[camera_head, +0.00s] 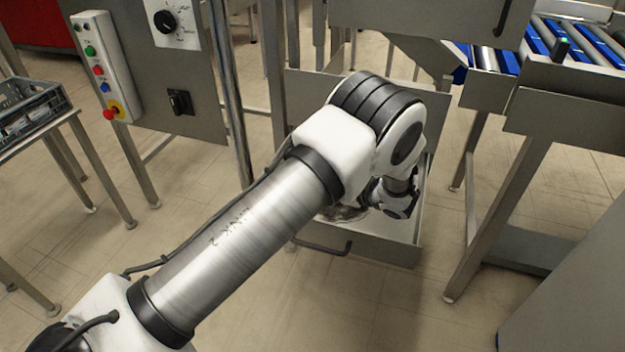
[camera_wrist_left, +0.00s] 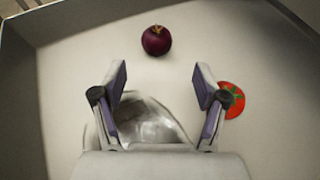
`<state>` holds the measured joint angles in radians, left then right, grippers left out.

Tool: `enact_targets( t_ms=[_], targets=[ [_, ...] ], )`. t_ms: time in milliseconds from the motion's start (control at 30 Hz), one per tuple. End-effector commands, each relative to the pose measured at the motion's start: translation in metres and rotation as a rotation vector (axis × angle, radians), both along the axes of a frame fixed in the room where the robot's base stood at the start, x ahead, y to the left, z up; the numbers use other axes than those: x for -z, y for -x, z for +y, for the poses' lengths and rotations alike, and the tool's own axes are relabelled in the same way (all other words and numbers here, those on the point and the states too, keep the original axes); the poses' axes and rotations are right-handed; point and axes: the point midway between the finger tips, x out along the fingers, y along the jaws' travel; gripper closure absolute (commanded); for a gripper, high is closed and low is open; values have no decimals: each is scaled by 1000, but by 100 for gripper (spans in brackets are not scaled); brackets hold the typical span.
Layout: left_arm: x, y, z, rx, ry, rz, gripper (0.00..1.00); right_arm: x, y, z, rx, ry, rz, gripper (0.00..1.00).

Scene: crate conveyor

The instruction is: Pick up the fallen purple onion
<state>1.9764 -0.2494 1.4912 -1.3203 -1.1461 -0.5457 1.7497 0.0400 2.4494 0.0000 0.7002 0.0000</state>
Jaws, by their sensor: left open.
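The purple onion (camera_wrist_left: 156,40) lies on the pale floor of a drawer-like tray in the left wrist view, ahead of my left gripper's fingertips and roughly centred between them. My left gripper (camera_wrist_left: 158,85) is open with nothing between its fingers, and the onion is apart from it. In the head view my left arm reaches down into the tray (camera_head: 390,250); the arm hides the onion and the gripper's fingers there. My right gripper is in neither view.
A red tomato (camera_wrist_left: 231,100) lies beside the right finger. A shiny rounded metallic thing (camera_wrist_left: 150,125) lies below the fingers, partly hidden. Tray walls (camera_wrist_left: 22,100) surround the space. A control panel (camera_head: 103,65), a blue-roller conveyor (camera_head: 575,45) and a crate (camera_head: 30,108) stand around.

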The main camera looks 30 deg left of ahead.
Motion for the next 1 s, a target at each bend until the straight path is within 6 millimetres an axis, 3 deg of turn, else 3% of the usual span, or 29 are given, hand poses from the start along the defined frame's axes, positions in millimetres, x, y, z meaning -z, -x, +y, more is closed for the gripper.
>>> enact_targets(
  t_ms=[400, 667, 833, 1000],
  targets=[
    [23, -12, 61, -5, 2, 0, 28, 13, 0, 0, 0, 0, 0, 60],
    [23, -14, 66, -1, 1, 0, 28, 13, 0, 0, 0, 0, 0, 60],
    [23, -14, 66, -1, 1, 0, 84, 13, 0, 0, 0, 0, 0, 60],
    [23, -14, 66, -1, 1, 0, 87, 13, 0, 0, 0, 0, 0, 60]
  ],
)
